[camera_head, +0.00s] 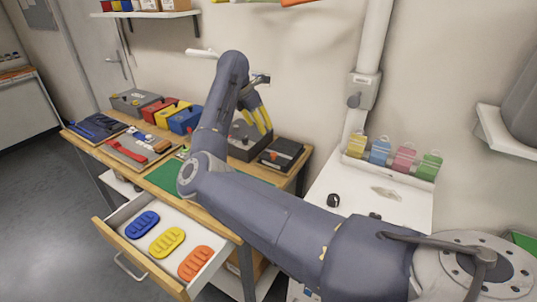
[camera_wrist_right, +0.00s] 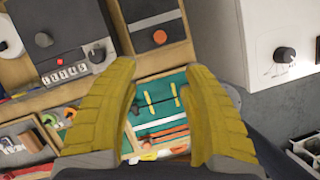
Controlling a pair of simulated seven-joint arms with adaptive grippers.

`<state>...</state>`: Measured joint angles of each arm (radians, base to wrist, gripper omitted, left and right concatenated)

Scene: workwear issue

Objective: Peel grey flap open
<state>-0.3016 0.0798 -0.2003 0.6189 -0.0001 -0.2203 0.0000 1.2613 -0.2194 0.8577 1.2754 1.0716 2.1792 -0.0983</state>
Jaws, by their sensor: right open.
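I cannot tell for sure which part is the grey flap. A grey panel with a red strap (camera_head: 140,147) lies flat on the wooden bench, left of my right arm. In the right wrist view, a grey piece with lettering (camera_wrist_right: 22,141) lies at the lower left, partly cut off by the frame. My right gripper (camera_head: 262,122), with yellow ribbed fingers, is above the back right of the bench, near the dark boxes. In its wrist view, the gripper (camera_wrist_right: 160,75) has its fingers apart with nothing between them. My left gripper is not in view.
A grey box with a knob (camera_wrist_right: 70,45) and a dark box with an orange disc (camera_wrist_right: 155,25) stand close beyond the fingers. Red, yellow and blue boxes (camera_head: 168,112) line the wall. An open drawer (camera_head: 135,262) holds coloured pads. My right arm hides part of the green mat (camera_head: 165,178).

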